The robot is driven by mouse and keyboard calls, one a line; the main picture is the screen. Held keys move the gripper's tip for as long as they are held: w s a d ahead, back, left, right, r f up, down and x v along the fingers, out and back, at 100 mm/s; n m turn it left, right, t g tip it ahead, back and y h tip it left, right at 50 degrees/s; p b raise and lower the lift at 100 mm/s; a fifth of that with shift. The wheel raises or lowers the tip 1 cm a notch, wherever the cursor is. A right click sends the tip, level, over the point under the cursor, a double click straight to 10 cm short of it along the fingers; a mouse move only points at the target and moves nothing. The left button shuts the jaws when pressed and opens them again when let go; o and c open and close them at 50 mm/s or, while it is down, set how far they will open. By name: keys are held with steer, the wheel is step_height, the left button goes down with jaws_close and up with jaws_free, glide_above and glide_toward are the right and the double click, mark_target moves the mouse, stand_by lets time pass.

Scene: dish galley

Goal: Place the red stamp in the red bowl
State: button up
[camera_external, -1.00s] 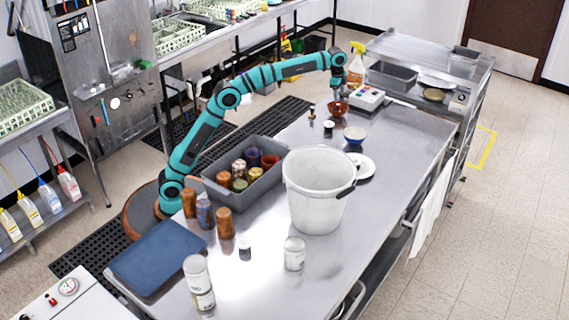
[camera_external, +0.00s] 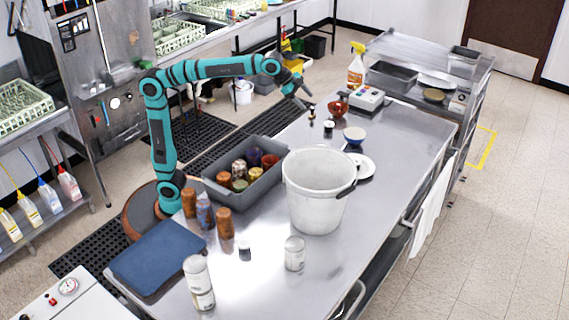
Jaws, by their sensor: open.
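The red bowl (camera_external: 336,109) stands on the far part of the steel table. A small dark object (camera_external: 343,96) shows at the bowl's back rim and appears to stick up from inside it. It may be the red stamp; its colour and lower part are too small or hidden to tell. My gripper (camera_external: 303,102) is open and empty, raised to the left of the bowl and apart from it. It is near the table's left edge, above a small dark-topped item (camera_external: 311,113).
Another small dark-and-white item (camera_external: 328,126) and a blue-rimmed bowl (camera_external: 355,135) stand close by. A button box (camera_external: 367,97) and spray bottle (camera_external: 356,67) are behind. A white bucket (camera_external: 318,195), white plate (camera_external: 361,166) and grey bin (camera_external: 245,185) with jars stand nearer.

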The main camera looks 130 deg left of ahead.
steer(key=s+d+t, duration=0.3)
steer(key=s+d, duration=0.3)
steer(key=d, duration=0.4)
steer(key=s+d+t, duration=0.2)
steer(key=s+d, duration=0.3)
steer(key=d, duration=0.6)
steer(key=s+d+f+t+h, duration=0.2)
steer(key=s+d+f, duration=0.1)
steer(key=s+d, duration=0.3)
steer(key=s+d+f+t+h, duration=0.2)
steer(key=s+d, duration=0.5)
steer(key=s, duration=0.4)
step_height(320, 180, down, 2)
steer(key=shift+s+f+m+t, duration=0.2)
steer(key=shift+s+m+t, duration=0.15)
steer(key=shift+t, duration=0.35)
